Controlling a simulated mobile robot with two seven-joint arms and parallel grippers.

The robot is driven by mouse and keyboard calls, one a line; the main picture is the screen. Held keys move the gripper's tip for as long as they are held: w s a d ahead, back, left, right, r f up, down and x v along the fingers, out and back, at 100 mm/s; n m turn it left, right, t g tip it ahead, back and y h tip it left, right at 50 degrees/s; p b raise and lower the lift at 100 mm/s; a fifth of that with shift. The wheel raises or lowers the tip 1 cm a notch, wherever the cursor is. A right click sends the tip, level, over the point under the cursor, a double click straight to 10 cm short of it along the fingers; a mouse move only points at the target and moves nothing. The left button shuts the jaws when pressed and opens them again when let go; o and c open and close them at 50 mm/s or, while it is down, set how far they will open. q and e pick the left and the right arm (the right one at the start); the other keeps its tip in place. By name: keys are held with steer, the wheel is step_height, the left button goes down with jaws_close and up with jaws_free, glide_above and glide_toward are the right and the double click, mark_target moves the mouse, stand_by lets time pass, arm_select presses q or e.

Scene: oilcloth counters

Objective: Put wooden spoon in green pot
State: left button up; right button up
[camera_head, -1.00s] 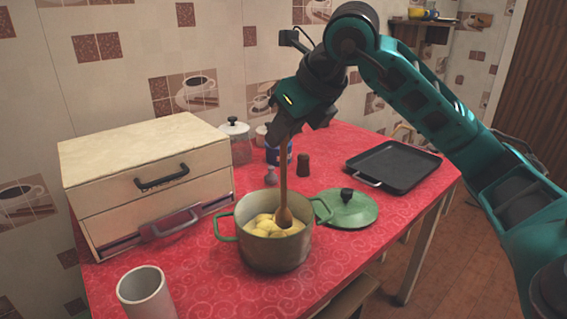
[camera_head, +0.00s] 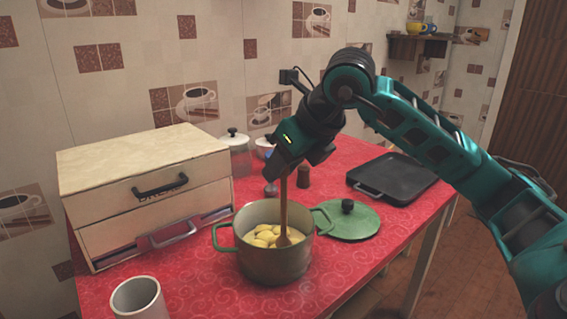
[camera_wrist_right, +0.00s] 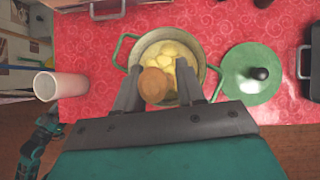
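The green pot (camera_head: 275,265) stands on the red cloth with several yellow potatoes (camera_head: 265,236) inside; it also shows in the right wrist view (camera_wrist_right: 138,50). The wooden spoon (camera_head: 284,212) stands nearly upright, its bowl down among the potatoes. My right gripper (camera_head: 284,166) is above the pot around the upper handle. In the right wrist view the fingers (camera_wrist_right: 160,75) are spread, with the round handle end (camera_wrist_right: 154,85) between them, close to the left finger and apart from the right. A teal and black part of my left arm (camera_wrist_right: 40,145) shows there; its fingers are unclear.
The green lid (camera_head: 345,222) lies right of the pot, and a black tray (camera_head: 395,178) lies behind it. A drawer box (camera_head: 145,200) stands at left, a grey cup (camera_head: 138,298) in front. A glass jar (camera_head: 236,155) and a brown shaker (camera_head: 303,176) stand behind the pot.

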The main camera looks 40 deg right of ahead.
steer(key=shift+o, duration=0.4)
steer(key=shift+r, duration=0.1)
steer(key=p+v, duration=0.2)
steer(key=v, duration=1)
steer(key=shift+p, duration=0.35)
steer(key=shift+r, duration=0.1)
